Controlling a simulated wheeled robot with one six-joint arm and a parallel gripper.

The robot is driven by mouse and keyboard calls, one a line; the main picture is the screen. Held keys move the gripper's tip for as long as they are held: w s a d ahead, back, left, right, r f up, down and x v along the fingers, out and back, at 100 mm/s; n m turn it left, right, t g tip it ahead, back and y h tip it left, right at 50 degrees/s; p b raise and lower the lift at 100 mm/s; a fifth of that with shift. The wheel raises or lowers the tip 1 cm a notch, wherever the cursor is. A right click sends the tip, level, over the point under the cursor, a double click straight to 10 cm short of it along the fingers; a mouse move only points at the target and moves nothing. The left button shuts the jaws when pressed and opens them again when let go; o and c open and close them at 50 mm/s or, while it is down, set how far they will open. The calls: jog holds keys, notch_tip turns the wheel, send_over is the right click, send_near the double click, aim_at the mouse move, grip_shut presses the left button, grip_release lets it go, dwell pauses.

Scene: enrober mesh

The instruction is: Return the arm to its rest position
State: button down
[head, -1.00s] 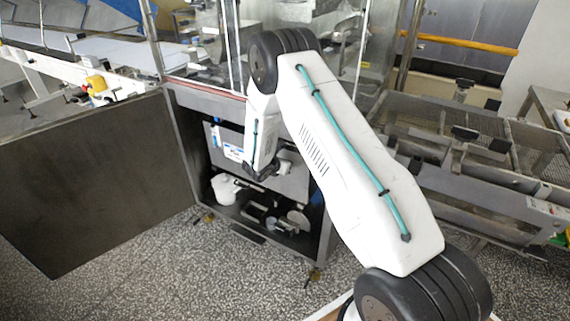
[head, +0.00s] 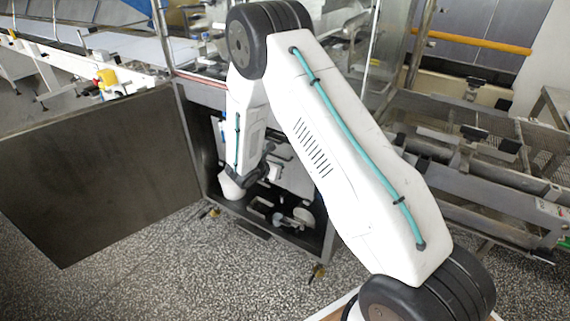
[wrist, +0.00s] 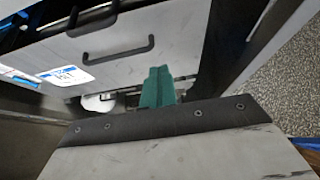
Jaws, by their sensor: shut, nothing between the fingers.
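My gripper (wrist: 158,84) shows in the wrist view as teal fingers held together, with nothing between them. The fingers point toward the open cabinet's inside. My white arm bends over at its black elbow in the head view, and its lower part hangs down in front of the open cabinet (head: 322,250). The fingers cannot be made out in the head view. A grey panel with a black handle (wrist: 120,52) and a white-and-blue label (wrist: 65,76) lies beyond the fingers in the wrist view.
The dark cabinet door (head: 100,175) stands open at the left. A conveyor frame (head: 470,165) stands at the right. The speckled floor (head: 170,270) in front is clear.

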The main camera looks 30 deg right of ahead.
jog(key=shift+v, duration=1.4)
jog(key=s+d+r+m+g+y, duration=0.1)
jog(key=s+r+m+g, duration=0.3)
jog(key=s+r+m, duration=0.5)
jog(key=s+d+r+m+g, duration=0.1)
jog(key=s+r+m+g, duration=0.45)
jog(key=s, duration=0.55)
jog(key=s+a+r+m+t+y, duration=0.2)
jog(key=s+a+r+m+y, duration=0.2)
jog(key=s+r, duration=0.5)
jog(key=s+a+r+m+t+y, duration=0.3)
jog(key=s+a+r+m+y, duration=0.2)
jog(key=s+r, duration=0.4)
jog(key=s, duration=0.3)
jog(key=shift+s+a, duration=0.2)
jog(key=shift+s, duration=0.15)
jog(key=shift+r, duration=0.1)
